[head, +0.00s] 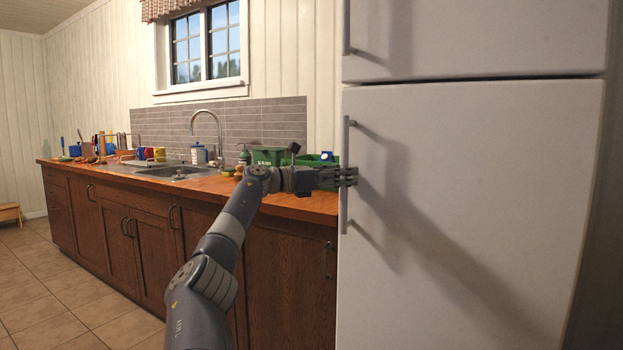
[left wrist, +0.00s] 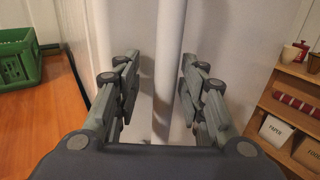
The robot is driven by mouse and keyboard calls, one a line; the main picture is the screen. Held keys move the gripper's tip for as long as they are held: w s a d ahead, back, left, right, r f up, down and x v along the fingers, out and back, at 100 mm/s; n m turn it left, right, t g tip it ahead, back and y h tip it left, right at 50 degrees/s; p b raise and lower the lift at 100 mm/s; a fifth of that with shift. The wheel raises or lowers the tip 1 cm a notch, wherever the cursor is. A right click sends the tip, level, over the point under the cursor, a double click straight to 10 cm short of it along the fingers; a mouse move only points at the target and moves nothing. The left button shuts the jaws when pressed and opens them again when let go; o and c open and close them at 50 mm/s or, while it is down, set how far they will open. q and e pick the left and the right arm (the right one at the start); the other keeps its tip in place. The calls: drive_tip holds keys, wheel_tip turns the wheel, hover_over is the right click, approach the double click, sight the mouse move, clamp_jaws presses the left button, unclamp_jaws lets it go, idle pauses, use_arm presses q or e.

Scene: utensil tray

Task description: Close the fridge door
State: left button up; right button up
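The white fridge fills the right of the head view. Its lower door (head: 480,220) has a long vertical handle (head: 346,134) along its left edge. The door looks flush or nearly so with the upper one; I cannot tell whether it is slightly ajar. My left gripper (head: 350,176) is at the middle of this handle. In the left wrist view its fingers (left wrist: 158,85) are spread apart, one on each side of the handle (left wrist: 169,60), with visible gaps, so it is open and not clamped. My right gripper is in neither view.
A wooden counter (head: 300,203) with a sink (head: 180,172) runs left of the fridge. A green crate (left wrist: 20,60) stands on it near my left arm. The upper fridge door (head: 480,40) is above. A wooden shelf (left wrist: 285,105) with boxes shows right in the wrist view.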

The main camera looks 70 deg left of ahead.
use_arm(q)
drive_tip(key=s, duration=1.1)
drive_tip(key=shift+s, duration=0.15)
idle(0.8)
